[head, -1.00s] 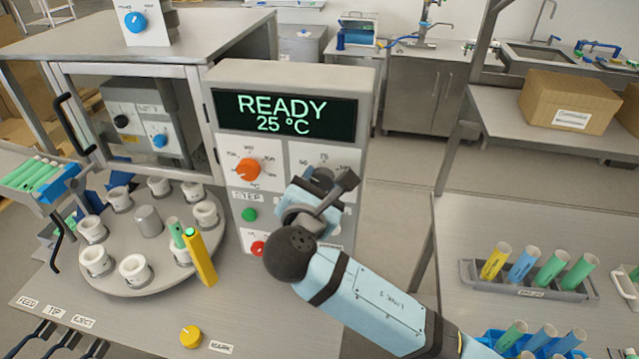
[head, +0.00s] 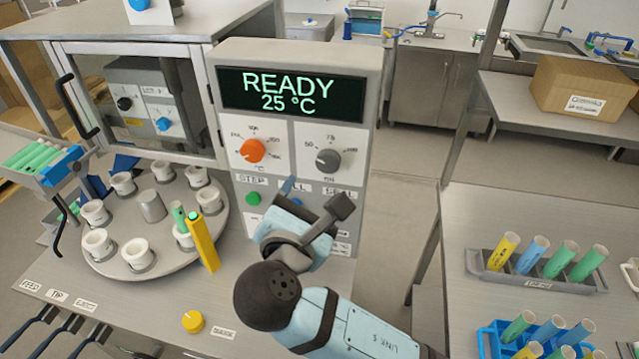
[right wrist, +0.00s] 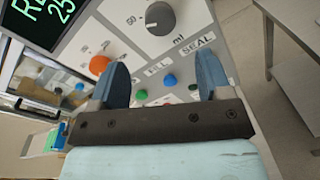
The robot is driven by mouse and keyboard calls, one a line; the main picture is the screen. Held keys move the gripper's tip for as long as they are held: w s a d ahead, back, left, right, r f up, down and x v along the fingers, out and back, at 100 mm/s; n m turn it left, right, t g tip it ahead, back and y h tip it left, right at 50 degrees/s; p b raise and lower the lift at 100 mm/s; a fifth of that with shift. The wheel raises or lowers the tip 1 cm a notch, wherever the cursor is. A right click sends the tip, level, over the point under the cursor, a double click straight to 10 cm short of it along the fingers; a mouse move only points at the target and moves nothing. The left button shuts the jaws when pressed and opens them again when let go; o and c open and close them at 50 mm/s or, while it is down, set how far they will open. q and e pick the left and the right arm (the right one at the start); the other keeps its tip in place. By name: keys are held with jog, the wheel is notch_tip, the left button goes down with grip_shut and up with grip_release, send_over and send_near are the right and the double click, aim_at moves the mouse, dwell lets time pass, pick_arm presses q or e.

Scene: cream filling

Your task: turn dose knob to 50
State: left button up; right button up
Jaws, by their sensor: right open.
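The dose knob (head: 327,160) is a dark grey round knob on the white panel below the screen, with 50, 75 and 100 marked around it. It also shows at the top of the right wrist view (right wrist: 160,18), with 50 and ml printed near it. A pale mark is on its face, but I cannot tell for sure where it points. My right gripper (right wrist: 163,68) is open and empty, with its blue fingers apart. In the head view it is below the knob and clear of it, in front of the lower buttons. My left gripper is not in view.
The orange temperature knob (head: 252,150) is left of the dose knob. The screen (head: 291,92) reads READY 25 °C. The green button (head: 252,198) and blue button (right wrist: 170,80) sit lower down. A turntable (head: 150,215) with white cups and a yellow tool (head: 203,243) stand at left.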

jog(key=shift+v, duration=2.15)
